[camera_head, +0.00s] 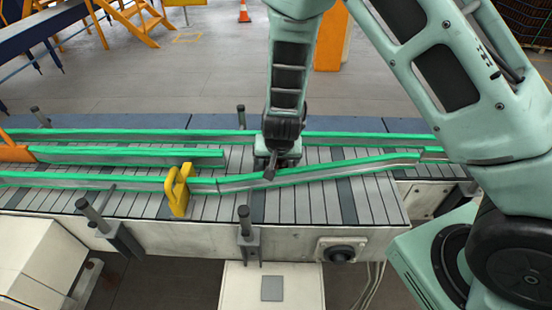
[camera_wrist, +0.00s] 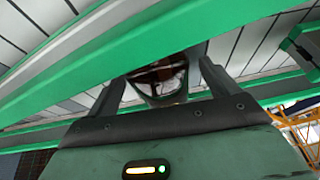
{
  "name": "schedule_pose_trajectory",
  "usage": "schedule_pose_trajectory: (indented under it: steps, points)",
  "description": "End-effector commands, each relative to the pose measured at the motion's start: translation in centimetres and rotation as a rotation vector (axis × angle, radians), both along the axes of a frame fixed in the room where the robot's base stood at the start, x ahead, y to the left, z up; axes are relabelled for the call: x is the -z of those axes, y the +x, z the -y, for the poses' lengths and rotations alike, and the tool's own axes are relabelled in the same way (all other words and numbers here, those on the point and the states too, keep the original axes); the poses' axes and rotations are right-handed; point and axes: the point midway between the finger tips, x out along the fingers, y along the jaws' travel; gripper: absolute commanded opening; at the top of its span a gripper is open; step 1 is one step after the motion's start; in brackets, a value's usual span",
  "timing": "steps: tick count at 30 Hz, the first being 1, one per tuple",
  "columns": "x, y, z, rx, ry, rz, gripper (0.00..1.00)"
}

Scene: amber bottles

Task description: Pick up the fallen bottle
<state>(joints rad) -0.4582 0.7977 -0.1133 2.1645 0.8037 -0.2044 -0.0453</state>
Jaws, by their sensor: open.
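The fallen bottle (camera_wrist: 162,80) shows in the wrist view as a dark, shiny, amber-brown shape with a pale patch. It lies between the two fingers of my gripper (camera_wrist: 158,72), partly hidden by a green rail and the gripper body. The fingers stand apart on either side of it; contact cannot be told. In the head view my gripper (camera_head: 277,163) points down at the conveyor (camera_head: 315,200), between the green rails. I cannot make out the bottle there; my wrist and gripper cover that spot.
Green guide rails (camera_head: 320,172) run along the belt close beside my gripper. A yellow bracket (camera_head: 178,188) stands on the belt to the left. Dark posts (camera_head: 244,220) rise at the conveyor's near edge. Open floor (camera_head: 190,80) lies behind the conveyor.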

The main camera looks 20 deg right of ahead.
Motion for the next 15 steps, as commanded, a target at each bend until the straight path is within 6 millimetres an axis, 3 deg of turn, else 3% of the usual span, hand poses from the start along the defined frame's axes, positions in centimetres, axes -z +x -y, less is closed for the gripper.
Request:
schedule_pose_trajectory:
  steps: [4, 5, 10, 15]
  points:
    - [-0.01, -0.01, -0.02, 0.0, 0.0, 0.0, 0.87]
    - [-0.01, -0.01, -0.02, 0.0, 0.0, 0.0, 0.81]
    - [-0.02, -0.01, -0.02, 0.0, 0.0, 0.0, 0.35]
    - [-0.04, 0.0, -0.02, 0.0, 0.0, 0.001, 0.35]
